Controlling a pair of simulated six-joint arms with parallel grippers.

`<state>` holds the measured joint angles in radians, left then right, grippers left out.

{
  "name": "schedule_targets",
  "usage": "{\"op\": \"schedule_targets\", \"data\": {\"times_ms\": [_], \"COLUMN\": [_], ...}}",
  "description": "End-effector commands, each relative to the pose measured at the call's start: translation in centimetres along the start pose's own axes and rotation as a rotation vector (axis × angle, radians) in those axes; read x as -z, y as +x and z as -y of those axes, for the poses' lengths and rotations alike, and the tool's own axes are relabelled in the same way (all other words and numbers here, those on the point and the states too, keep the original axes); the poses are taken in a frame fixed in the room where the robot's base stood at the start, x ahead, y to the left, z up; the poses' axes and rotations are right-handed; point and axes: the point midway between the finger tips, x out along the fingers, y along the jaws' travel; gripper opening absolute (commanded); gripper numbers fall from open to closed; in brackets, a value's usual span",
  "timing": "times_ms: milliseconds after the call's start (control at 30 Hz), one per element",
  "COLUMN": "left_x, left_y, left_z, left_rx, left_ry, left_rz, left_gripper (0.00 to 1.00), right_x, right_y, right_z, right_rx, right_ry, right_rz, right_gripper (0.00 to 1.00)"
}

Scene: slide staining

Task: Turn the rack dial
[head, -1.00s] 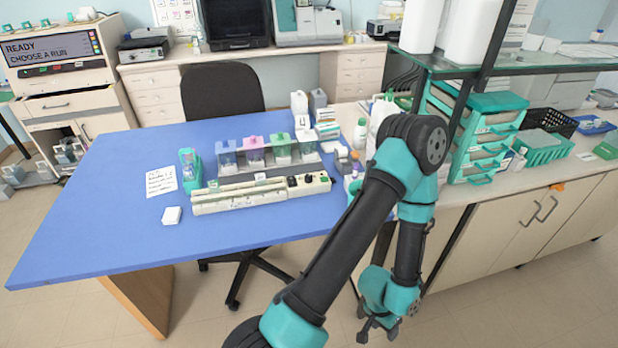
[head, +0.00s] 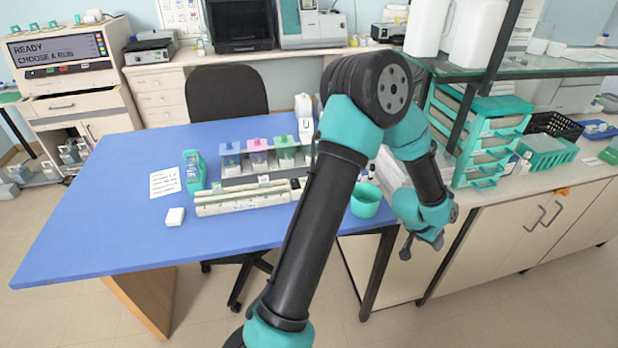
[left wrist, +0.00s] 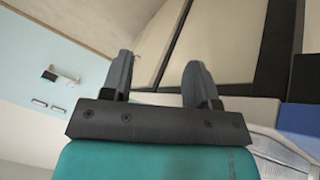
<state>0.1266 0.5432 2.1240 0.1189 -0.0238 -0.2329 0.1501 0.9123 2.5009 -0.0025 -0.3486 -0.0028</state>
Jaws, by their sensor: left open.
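The long white rack unit (head: 240,202) lies on the blue table, its right end hidden behind my left arm. A small black part (head: 296,184) shows at the arm's edge; the dial itself cannot be made out now. My left gripper (head: 422,246) hangs to the right of the table, in front of the cabinets and well away from the rack. In the left wrist view the left gripper (left wrist: 160,65) is open with nothing between its fingers. My right gripper is not in view.
Staining jars with blue, pink and green lids (head: 257,147) stand behind the rack. A teal cup (head: 366,203) is near the table's right edge. A teal slide holder (head: 194,172), a note (head: 165,183) and a white block (head: 175,217) are at left. The table's front left is clear.

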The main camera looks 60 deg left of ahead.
Motion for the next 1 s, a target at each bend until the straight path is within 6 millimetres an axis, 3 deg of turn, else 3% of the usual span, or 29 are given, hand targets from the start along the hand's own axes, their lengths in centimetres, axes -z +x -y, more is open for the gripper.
{"op": "schedule_targets", "data": {"times_ms": [33, 200, 400, 533, 633, 700, 867, 1000], "left_x": [3.0, 10.9, 16.9, 19.3, 20.4, 20.0, 17.0, 12.9], "left_y": [-2.1, -9.6, -18.1, -23.4, -27.5, -29.6, -31.1, -32.2], "left_z": [0.2, 0.7, 1.5, 2.1, 3.4, 5.2, 10.4, 15.6], "left_rx": [0.002, 0.002, 0.005, 0.010, 0.024, 0.042, 0.091, 0.142], "left_ry": [0.011, 0.054, 0.096, 0.120, 0.139, 0.145, 0.130, 0.090], "left_rz": [-0.053, -0.185, -0.304, -0.360, -0.380, -0.356, -0.219, -0.062], "left_gripper": [0.54, 0.54, 0.54, 0.54, 0.54, 0.54, 0.54, 0.54], "right_x": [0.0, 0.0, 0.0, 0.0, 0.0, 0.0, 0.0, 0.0], "right_y": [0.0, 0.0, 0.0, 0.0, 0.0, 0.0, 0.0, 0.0], "right_z": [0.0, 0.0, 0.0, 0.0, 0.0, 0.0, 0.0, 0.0], "right_rx": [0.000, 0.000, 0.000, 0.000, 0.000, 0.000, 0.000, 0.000], "right_ry": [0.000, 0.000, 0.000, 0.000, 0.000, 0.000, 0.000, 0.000], "right_rz": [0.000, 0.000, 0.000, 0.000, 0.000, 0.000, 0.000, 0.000], "right_gripper": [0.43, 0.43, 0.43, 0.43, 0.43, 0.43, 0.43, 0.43]}}
